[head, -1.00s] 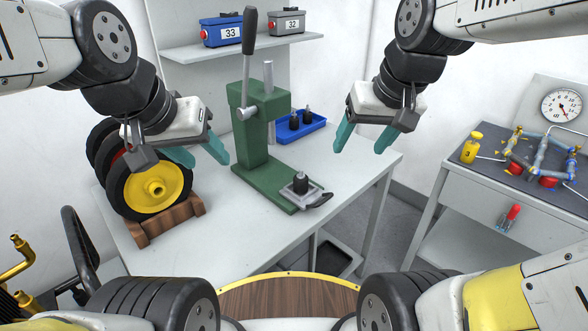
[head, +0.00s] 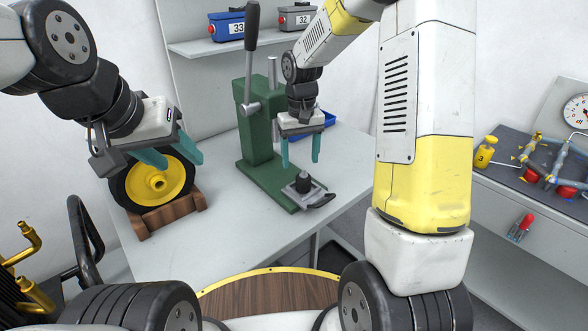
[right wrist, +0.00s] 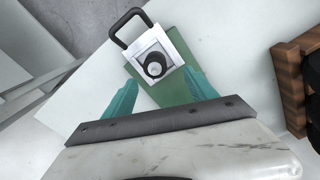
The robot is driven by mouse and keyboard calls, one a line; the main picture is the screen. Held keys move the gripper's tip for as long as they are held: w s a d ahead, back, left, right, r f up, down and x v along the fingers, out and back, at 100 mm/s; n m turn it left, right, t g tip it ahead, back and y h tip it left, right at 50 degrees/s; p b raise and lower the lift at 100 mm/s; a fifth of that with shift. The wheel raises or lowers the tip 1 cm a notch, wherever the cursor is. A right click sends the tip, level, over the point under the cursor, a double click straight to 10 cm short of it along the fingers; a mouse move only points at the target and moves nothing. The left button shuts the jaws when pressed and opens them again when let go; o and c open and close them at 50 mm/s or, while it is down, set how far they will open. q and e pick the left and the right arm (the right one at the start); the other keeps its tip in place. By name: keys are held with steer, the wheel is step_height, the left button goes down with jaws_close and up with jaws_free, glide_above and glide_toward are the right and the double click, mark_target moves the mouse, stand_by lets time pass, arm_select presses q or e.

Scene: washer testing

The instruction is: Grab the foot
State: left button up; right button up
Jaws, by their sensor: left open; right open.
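A small black foot (head: 303,182) stands upright on the square metal plate (head: 296,196) at the front of the green press (head: 262,120). In the right wrist view the foot (right wrist: 155,66) appears from above, centred on the plate, just beyond and between the fingertips. My right gripper (head: 301,160) is open and empty above the foot, with its teal fingers pointing down and apart from it. My left gripper (head: 181,160) is open and empty in front of the wheel with the yellow hub, left of the press.
The wheel (head: 157,184) stands on a wooden block (head: 165,216). A blue tray (head: 322,127) lies behind the press, partly hidden by my right arm. A black-handled lever (head: 251,30) rises from the press. The white table (head: 225,225) is clear in front.

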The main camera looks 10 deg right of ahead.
mark_target(304, 169)
steer(key=f, duration=0.5)
steer(key=d+f, duration=0.1)
steer(key=f, duration=0.1)
steer(key=shift+s+f, duration=0.15)
steer(key=shift+c, duration=0.3)
jaws_close()
